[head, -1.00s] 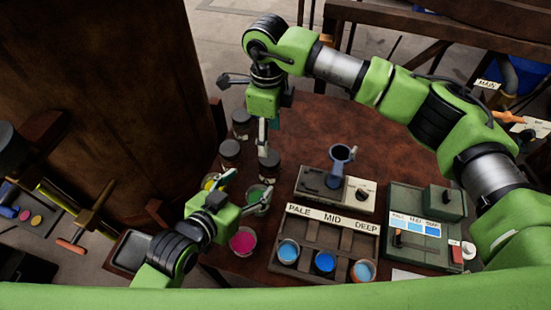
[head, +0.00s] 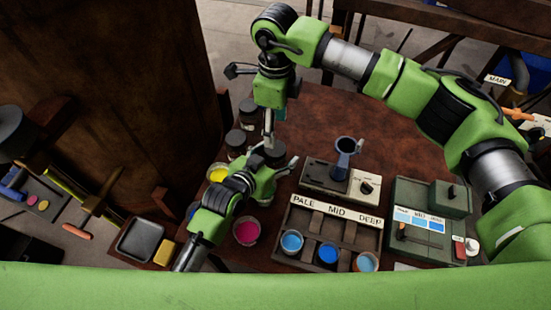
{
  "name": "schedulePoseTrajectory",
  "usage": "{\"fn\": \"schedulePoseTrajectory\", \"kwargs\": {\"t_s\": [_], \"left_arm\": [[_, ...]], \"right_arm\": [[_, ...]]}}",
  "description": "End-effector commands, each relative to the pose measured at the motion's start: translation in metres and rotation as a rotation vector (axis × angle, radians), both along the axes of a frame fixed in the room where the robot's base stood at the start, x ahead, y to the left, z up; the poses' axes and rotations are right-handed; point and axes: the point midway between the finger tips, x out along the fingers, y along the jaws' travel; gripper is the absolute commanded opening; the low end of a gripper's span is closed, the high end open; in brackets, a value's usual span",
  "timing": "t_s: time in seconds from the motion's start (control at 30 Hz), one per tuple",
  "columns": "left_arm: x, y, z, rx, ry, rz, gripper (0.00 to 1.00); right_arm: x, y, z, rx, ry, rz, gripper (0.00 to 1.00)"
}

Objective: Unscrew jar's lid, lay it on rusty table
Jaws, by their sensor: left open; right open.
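Several dark jars with dark lids stand on the rusty table (head: 400,150) at its left side: a back jar (head: 249,108), a left jar (head: 236,143) and a right jar (head: 276,153). My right gripper (head: 267,126) is open and points down just above the right jar, its fingers partly overlapping that jar's view. My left gripper (head: 273,161) is open, low in front of the right jar, with one finger on each side of it in the picture. Whether either gripper touches the jar cannot be told. The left gripper partly hides the jar's lower part.
Open cups of yellow (head: 217,173) and pink paint (head: 246,231) stand near my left gripper. A rack (head: 332,207) labelled PALE, MID, DEEP holds blue cups. Two devices stand right. The table's back right is bare.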

Motion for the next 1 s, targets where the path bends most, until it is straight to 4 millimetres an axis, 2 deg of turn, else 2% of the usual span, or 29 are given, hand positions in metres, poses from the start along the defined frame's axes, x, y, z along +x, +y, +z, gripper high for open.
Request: {"fn": "schedulePoseTrajectory", "kwargs": {"t_s": [0.17, 0.27, 0.4, 0.43, 0.67, 0.77, 1.0], "left_arm": [[0.0, 0.0, 0.0001, 0.0, 0.0, 0.0, 0.65], [0.0, 0.0001, 0.0001, 0.0, 0.0, 0.0, 0.41], [-0.0001, 0.0002, 0.0001, 0.0, 0.0, 0.0, 0.05], [-0.0001, 0.0002, 0.0, 0.0, 0.0, 0.0, 0.0], [-0.0002, 0.0003, -0.0002, 0.0, 0.001, 0.0, 0.0], [-0.0002, 0.0004, -0.0003, 0.0, 0.001, 0.0, 0.0], [-0.0003, 0.0005, -0.0004, 0.0, 0.001, 0.0, 0.0]], "right_arm": [[-0.0001, 0.0001, 0.0, 0.0, 0.0, 0.0, 0.54], [0.0, 0.0001, 0.0, 0.0, 0.0, 0.0, 0.54], [0.0, 0.0, 0.0, 0.0, 0.0, 0.0, 0.54], [0.0, 0.0, 0.0, 0.0, 0.0, 0.0, 0.54], [-0.0002, 0.0002, 0.0002, 0.0, 0.0, -0.093, 0.54], [-0.0002, 0.0004, 0.0005, 0.0, 0.001, -0.227, 0.54], [-0.0001, 0.0006, 0.0016, 0.001, 0.001, -0.67, 0.54]]}}
